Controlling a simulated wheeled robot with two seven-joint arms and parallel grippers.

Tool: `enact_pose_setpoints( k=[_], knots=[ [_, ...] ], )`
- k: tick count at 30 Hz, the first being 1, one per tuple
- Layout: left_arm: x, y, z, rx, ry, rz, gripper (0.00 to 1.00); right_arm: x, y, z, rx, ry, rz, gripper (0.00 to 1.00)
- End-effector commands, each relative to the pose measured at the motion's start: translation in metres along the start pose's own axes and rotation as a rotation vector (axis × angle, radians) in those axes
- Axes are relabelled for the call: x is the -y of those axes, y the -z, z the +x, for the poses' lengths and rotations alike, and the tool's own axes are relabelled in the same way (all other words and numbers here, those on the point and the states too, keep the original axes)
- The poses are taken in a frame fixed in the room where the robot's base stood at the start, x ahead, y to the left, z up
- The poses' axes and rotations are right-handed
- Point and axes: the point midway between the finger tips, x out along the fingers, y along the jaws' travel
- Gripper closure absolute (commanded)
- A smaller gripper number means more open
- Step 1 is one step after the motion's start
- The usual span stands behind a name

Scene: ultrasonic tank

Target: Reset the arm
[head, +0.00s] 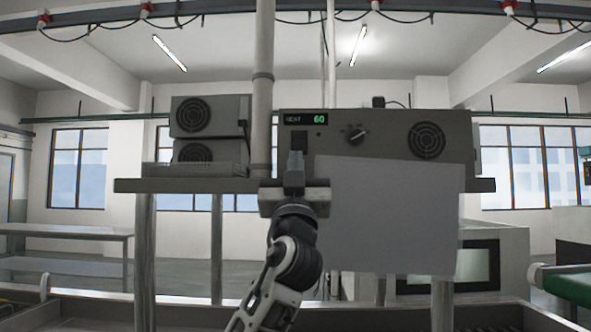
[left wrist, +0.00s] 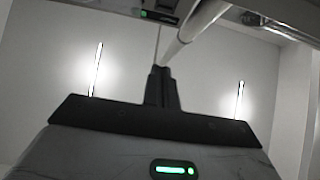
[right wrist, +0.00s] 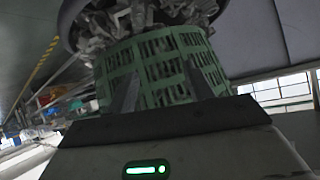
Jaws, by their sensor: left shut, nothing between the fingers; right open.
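My left gripper (head: 294,172) points up in front of the grey control box (head: 390,150), just below its dark switch (head: 299,138). In the left wrist view its two fingers (left wrist: 161,72) are together with nothing between them. I cannot tell from the head view whether the fingertips touch the box. My right gripper (right wrist: 160,72) shows only in its wrist view, with its fingers apart. A green mesh basket (right wrist: 165,62) lies beyond and between these fingers; contact is unclear. Grey metal pieces (right wrist: 130,20) show above the basket, inside a dark round rim.
The box has a lit green display (head: 319,120) reading 60 and a knob (head: 355,134). It stands on a grey shelf (head: 480,185) with fan units (head: 208,117) at left. A vertical pipe (head: 262,90) rises beside it. A pale panel (head: 390,220) hangs in front.

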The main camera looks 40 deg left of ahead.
Motion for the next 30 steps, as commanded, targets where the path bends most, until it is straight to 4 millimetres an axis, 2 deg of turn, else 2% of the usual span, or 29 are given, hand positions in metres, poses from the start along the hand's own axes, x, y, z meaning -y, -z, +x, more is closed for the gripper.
enact_pose_setpoints(
  k=[15, 17, 20, 23, 26, 29, 30],
  knots=[
    [0.0, 0.0, 0.0, 0.001, -0.001, -0.001, 1.0, 0.0, 0.001, -0.001, 0.0, -0.002, -0.001, 0.48],
    [-0.003, -0.005, -0.003, 0.011, -0.01, 0.001, 1.0, 0.0, 0.0, -0.001, 0.0, -0.002, -0.001, 0.48],
    [-0.019, -0.028, -0.018, 0.061, -0.057, 0.007, 1.0, -0.001, 0.0, -0.001, 0.001, -0.002, -0.001, 0.48],
    [-0.045, -0.069, -0.052, 0.156, -0.148, 0.019, 1.0, -0.001, -0.001, -0.001, 0.003, -0.002, -0.001, 0.48],
    [-0.074, -0.118, -0.104, 0.278, -0.262, 0.029, 1.0, -0.001, -0.001, -0.001, 0.005, -0.002, -0.001, 0.48],
    [-0.097, -0.161, -0.164, 0.402, -0.376, 0.029, 1.0, -0.001, -0.002, -0.001, 0.007, -0.003, -0.002, 0.48],
    [-0.104, -0.176, -0.19, 0.453, -0.42, 0.028, 1.0, -0.001, -0.002, -0.001, 0.008, -0.003, -0.002, 0.48]
  ],
)
